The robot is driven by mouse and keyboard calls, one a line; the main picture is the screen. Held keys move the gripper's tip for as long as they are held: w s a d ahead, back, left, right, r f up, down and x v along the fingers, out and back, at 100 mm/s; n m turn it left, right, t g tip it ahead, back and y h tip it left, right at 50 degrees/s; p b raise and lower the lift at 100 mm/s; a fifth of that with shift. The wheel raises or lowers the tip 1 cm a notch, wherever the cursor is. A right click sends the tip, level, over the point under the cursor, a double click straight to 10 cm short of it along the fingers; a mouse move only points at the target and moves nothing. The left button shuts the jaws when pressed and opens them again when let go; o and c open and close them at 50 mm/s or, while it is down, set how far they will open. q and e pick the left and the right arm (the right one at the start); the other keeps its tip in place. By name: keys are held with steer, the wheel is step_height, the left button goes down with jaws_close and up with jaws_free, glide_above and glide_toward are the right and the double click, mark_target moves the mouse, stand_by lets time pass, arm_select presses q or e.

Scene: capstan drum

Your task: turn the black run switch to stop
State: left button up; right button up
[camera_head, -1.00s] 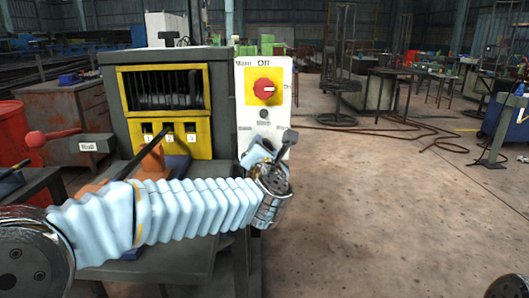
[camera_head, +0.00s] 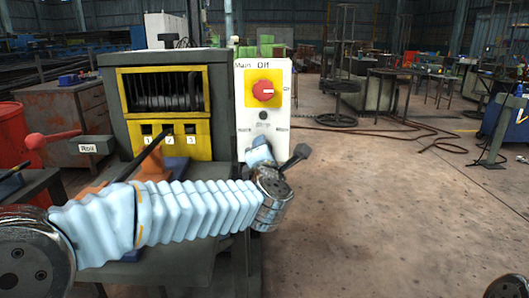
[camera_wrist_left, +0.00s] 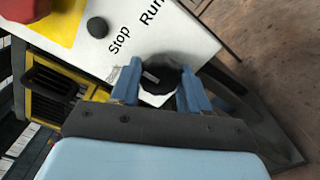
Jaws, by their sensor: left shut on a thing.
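The black run switch (camera_wrist_left: 160,78) is a round dark knob on the white control panel (camera_head: 277,138). In the left wrist view it sits between the two blue fingers of my left gripper (camera_wrist_left: 160,88), which is shut on it. The printed words "Stop" and "Run" (camera_wrist_left: 135,30) show beside the fingers. A pale mark shows on the knob; I cannot tell which word it points to. In the head view my left gripper (camera_head: 258,151) is at the lower part of the panel and the switch is hidden. My right gripper is not in view.
A red rotary switch on a yellow plate (camera_head: 263,92) and a small black button (camera_head: 263,115) are above on the panel. A grey and yellow cabinet (camera_head: 165,95) stands left of it, with a red-knobbed lever (camera_head: 36,141) further left.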

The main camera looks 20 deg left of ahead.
arm_select(q)
steer(key=o, duration=1.1)
steer(key=shift+c, duration=0.2)
steer(key=shift+s, duration=0.15)
steer(key=b+v, duration=0.1)
steer(key=v, duration=1.2)
steer(key=shift+s+d+b, duration=0.15)
steer(key=shift+s+b, duration=0.1)
steer(key=shift+b, duration=0.1)
